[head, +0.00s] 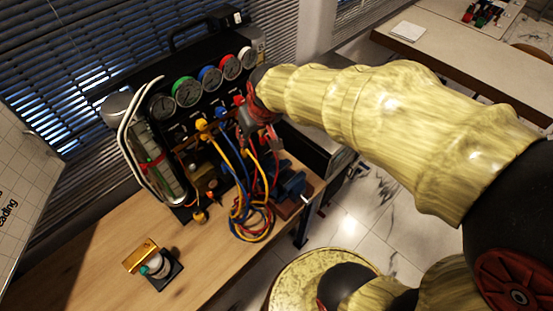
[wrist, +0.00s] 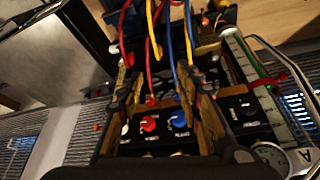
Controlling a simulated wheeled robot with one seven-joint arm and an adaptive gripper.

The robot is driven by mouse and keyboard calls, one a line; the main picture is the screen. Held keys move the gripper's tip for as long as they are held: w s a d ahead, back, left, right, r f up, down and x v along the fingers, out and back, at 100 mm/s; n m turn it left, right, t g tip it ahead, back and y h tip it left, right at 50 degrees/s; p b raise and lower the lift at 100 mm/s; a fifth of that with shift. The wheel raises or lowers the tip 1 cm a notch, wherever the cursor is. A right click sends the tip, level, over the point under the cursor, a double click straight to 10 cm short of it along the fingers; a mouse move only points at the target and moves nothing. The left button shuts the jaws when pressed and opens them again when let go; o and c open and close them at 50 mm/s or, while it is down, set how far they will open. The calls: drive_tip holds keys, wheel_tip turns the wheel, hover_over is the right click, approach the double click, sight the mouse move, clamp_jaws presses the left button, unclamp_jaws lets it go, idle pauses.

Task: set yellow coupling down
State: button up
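A yellow fitting (head: 201,124), perhaps the coupling, sits at the front of the gauge rig under the dials in the head view. A smaller yellow piece (head: 200,216) is low by the rig's base; I cannot tell which is the coupling. My gripper (head: 260,140) is in front of the rig's right half, pointing down at the hoses. In the wrist view my gripper (wrist: 158,78) has its fingers spread apart. A yellow hose (wrist: 154,28) and a blue hose (wrist: 188,35) cross the view near the gap. I see nothing clamped.
The gauge rig (head: 163,105) carries several coloured dials and a clear tube. A small dark stand with a gold plate (head: 141,254) is at front left. Bare bench (head: 100,260) lies around it.

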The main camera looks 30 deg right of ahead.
drive_tip(key=s+r, duration=0.4)
drive_tip(key=s, duration=0.5)
drive_tip(key=s+r, duration=0.4)
drive_tip(key=s, duration=0.5)
drive_tip(key=shift+s+t, duration=0.25)
drive_tip(key=shift+t, duration=0.15)
drive_tip(key=shift+f, duration=0.1)
wheel_tip(320, 180, down, 15)
drive_tip(key=b, duration=1.5)
drive_tip(key=shift+f+b, duration=0.2)
drive_tip(key=shift+b, duration=0.1)
